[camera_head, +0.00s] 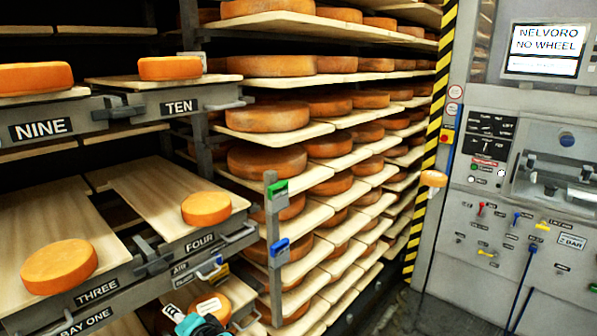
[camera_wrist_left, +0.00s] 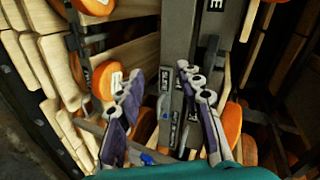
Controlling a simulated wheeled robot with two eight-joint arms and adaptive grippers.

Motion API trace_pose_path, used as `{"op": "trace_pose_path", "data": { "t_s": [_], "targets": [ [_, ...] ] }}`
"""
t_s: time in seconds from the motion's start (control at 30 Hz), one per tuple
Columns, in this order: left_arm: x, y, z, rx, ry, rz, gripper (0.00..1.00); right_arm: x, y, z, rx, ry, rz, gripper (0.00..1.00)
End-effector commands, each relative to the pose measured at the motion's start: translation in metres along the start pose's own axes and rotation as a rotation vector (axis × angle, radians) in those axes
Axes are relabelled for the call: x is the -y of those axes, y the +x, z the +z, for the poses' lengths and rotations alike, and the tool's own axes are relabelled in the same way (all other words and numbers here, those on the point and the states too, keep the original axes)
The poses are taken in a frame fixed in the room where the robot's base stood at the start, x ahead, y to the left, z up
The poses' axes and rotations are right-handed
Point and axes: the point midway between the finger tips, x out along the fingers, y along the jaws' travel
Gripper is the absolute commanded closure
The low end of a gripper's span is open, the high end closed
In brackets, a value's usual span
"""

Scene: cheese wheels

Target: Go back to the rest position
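My left gripper (camera_head: 203,325) shows only in part at the bottom edge of the head view, a teal and dark shape in front of the lower rack. In the left wrist view its two purple-grey fingers (camera_wrist_left: 160,72) stand apart with no wheel between them. Behind them is a grey rack post with labels. My right gripper is not in view. An orange cheese wheel (camera_head: 59,266) lies on the board marked THREE, and another wheel (camera_head: 206,208) lies on the board marked FOUR.
Wheels also lie on boards NINE (camera_head: 36,78) and TEN (camera_head: 170,68). Shelves full of wheels (camera_head: 267,118) stand behind. A post with green and blue tags (camera_head: 277,245) rises at the middle. A grey control panel (camera_head: 520,200) reading NELVORO NO WHEEL stands at the right.

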Motion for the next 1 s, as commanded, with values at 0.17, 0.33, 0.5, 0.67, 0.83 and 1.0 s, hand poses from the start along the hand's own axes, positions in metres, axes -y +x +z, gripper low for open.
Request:
{"op": "trace_pose_path", "data": {
  "t_s": [0.17,0.33,0.5,0.67,0.83,1.0],
  "targets": [
    [-0.044,-0.046,0.047,0.010,-0.247,0.325,0.64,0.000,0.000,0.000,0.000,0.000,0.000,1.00],
    [-0.088,-0.101,0.069,0.009,-0.486,0.602,0.64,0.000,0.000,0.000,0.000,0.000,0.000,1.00],
    [-0.114,-0.142,0.074,0.004,-0.651,0.778,0.64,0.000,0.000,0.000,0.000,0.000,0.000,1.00],
    [-0.121,-0.156,0.073,0.000,-0.711,0.838,0.64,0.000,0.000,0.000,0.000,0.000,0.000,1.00],
    [-0.121,-0.156,0.073,0.000,-0.711,0.838,0.64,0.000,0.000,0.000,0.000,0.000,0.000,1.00],
    [-0.121,-0.156,0.073,0.000,-0.711,0.838,0.64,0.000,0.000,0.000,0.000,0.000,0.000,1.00]
  ]
}}
